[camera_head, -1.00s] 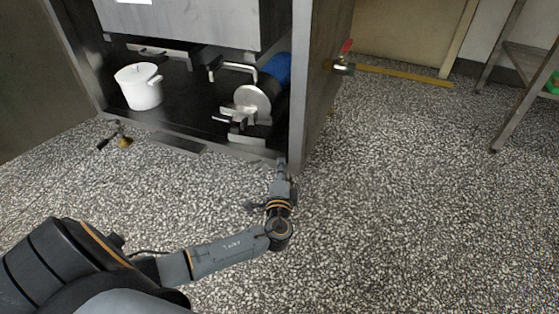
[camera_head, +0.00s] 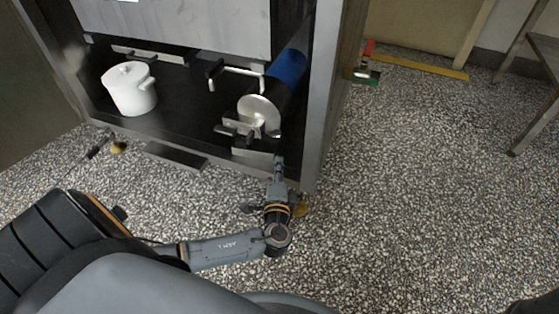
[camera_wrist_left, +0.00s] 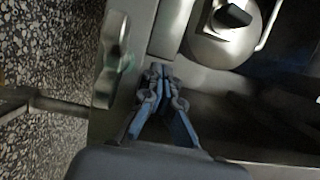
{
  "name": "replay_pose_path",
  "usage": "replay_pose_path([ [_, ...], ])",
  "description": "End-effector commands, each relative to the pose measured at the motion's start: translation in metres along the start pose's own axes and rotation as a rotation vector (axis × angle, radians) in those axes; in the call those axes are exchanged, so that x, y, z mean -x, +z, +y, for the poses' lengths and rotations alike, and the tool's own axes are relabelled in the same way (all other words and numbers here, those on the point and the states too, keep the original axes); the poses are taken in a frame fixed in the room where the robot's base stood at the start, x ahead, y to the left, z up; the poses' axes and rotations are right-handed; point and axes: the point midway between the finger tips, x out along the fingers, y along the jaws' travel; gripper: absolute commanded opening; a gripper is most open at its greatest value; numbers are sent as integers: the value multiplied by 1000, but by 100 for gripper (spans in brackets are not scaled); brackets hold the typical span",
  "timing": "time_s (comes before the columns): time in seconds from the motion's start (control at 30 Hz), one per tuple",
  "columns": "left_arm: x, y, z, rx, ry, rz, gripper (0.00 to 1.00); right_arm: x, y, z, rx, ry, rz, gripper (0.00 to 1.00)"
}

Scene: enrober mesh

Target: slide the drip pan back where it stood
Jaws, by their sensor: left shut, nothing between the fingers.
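My left gripper (camera_head: 279,160) is shut and empty at the cabinet's front lower edge, just left of the right post. In the left wrist view its closed fingertips (camera_wrist_left: 162,76) are over a metal ledge, with a metal lever-like part (camera_wrist_left: 112,60) to their left. A flat dark plate (camera_head: 175,155) lies low along the cabinet's front, left of the gripper and apart from it. I cannot tell whether this plate is the drip pan; no other pan shows clearly. My right gripper is not in view.
Inside the cabinet stand a white lidded pot (camera_head: 130,90) and a metal disc (camera_head: 259,115) with a blue cylinder (camera_head: 288,68) behind it. A red-handled valve (camera_head: 367,52) is on the cabinet's right side. The speckled floor (camera_head: 420,190) at right is clear.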

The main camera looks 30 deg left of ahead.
Motion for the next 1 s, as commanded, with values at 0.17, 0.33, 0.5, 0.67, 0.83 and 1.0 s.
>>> replay_pose_path([
  [0.17,0,0,0,0,0,0,0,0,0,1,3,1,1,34],
  [0.33,-2,8,-1,-3,0,-2,0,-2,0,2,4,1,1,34],
  [0.5,-12,50,-2,-8,-1,-5,0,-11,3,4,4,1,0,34],
  [0.67,-24,97,-1,-8,-1,-3,0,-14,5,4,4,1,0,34],
  [0.83,-34,136,0,-4,-2,-2,0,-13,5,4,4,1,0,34],
  [1.0,-34,134,0,2,-2,-1,0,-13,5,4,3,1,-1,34],
])
